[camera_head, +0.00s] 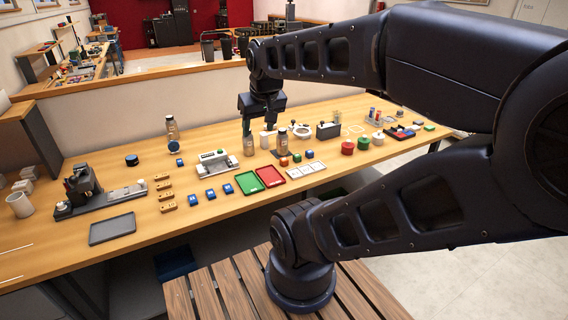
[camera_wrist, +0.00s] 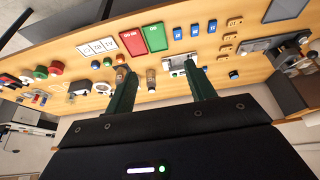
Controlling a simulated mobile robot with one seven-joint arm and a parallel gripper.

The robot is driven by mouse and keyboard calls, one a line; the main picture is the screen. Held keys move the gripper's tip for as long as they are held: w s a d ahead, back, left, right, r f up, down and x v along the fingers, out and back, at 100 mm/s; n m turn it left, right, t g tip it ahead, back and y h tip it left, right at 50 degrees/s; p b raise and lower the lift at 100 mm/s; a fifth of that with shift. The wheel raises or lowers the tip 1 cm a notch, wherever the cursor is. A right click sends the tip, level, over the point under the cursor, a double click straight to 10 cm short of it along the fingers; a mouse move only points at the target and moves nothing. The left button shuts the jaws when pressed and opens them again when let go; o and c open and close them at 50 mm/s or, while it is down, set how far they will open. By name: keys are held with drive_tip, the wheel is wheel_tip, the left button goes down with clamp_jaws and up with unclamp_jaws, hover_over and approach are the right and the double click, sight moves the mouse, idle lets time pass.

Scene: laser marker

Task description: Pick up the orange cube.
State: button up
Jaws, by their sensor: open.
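My gripper (camera_head: 262,122) is above the far middle of the workbench in the head view, fingers hanging down. In the wrist view my gripper (camera_wrist: 157,68) has its two dark green fingers wide apart, with nothing held. I cannot pick out an orange cube for certain. A small orange-red piece (camera_head: 284,161) sits in front of a dark bottle, behind the red tray; its shape is too small to tell. It seems to show in the wrist view (camera_wrist: 119,57) just beyond one fingertip.
The wooden workbench (camera_head: 130,165) is crowded. A green tray (camera_head: 248,182) and red tray (camera_head: 270,176) lie near the front edge. Bottles (camera_head: 283,144) stand under the arm. Several blue pieces (camera_head: 210,195) and tan blocks (camera_head: 167,196) lie left. A grey tray (camera_head: 112,229) lies farther left.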

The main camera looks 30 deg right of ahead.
drive_tip(key=shift+w+d, duration=0.1)
drive_tip(key=n+g+h, duration=0.4)
drive_tip(key=n+g, duration=0.1)
drive_tip(key=n, duration=1.3)
hover_over(283, 159)
drive_tip(key=a, duration=0.4)
wheel_tip(283, 159, down, 23)
drive_tip(key=shift+d+x, duration=0.2)
drive_tip(key=shift+x, duration=5)
drive_tip(key=shift+w+r, duration=0.1)
drive_tip(key=shift+w, duration=0.1)
drive_tip(key=c, duration=1)
